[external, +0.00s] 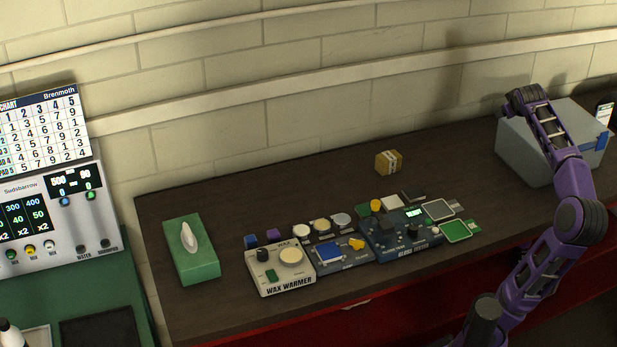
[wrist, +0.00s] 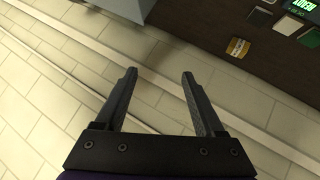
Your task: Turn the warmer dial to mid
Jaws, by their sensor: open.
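The wax warmer (external: 281,268) is a cream box at the front of the dark bench, labelled "WAX WARMER". The dial's pointer setting is too small to read. My gripper (wrist: 160,78) shows in the wrist view with its two dark fingers apart and nothing between them. It faces the tiled wall, far to the right of the warmer. In the external view my purple arm rises at the right, and its end is near the grey box. The warmer is outside the wrist view.
A blue device (external: 343,254) with a yellow knob and a larger blue tester (external: 401,236) stand right of the warmer. A green tissue box (external: 191,249) is to its left. A small yellowish block (external: 388,162) sits behind. A grey box (external: 535,150) stands at right.

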